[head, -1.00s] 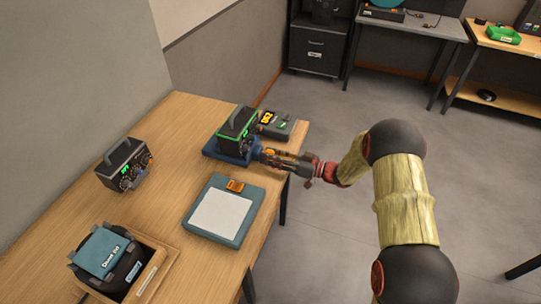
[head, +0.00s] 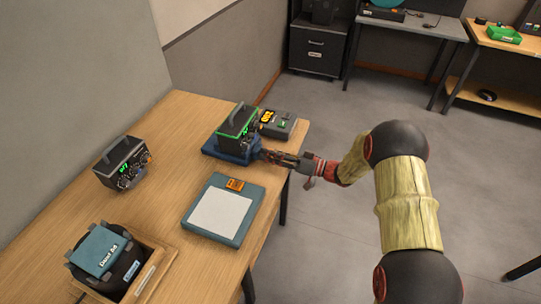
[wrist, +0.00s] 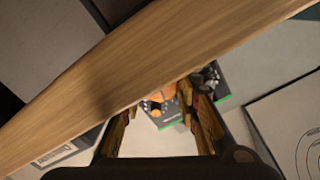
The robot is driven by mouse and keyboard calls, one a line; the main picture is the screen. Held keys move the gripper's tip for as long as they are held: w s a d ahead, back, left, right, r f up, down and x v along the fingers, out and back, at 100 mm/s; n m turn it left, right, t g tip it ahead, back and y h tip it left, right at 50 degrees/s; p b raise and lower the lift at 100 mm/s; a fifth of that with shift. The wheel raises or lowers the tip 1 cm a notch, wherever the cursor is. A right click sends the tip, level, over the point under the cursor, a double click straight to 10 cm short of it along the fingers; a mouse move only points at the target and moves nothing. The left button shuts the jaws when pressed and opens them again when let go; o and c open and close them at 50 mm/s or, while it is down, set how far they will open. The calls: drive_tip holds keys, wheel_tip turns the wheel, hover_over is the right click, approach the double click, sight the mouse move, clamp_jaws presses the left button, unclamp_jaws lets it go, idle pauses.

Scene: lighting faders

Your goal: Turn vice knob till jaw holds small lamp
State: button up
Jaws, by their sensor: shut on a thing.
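The blue vice (head: 212,150) stands near the far right edge of the wooden table. A dark box with a handle and green-lit edges (head: 235,131) sits on it. My gripper (head: 264,155) reaches in from the right, low at the vice's right end, and is shut on the vice knob, which its fingers mostly hide. In the wrist view my gripper's two fingers (wrist: 160,100) stand apart, with orange and dark parts beyond them. I cannot make out a separate small lamp or the jaw's contact with it.
A teal-framed white pad (head: 222,211) lies in front. A second dark box with a handle (head: 122,163) and a wooden tray (head: 150,278) are at left. The table edge (wrist: 150,65) crosses the wrist view.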

drive_tip(key=o, duration=1.2)
drive_tip(key=shift+c, duration=0.2)
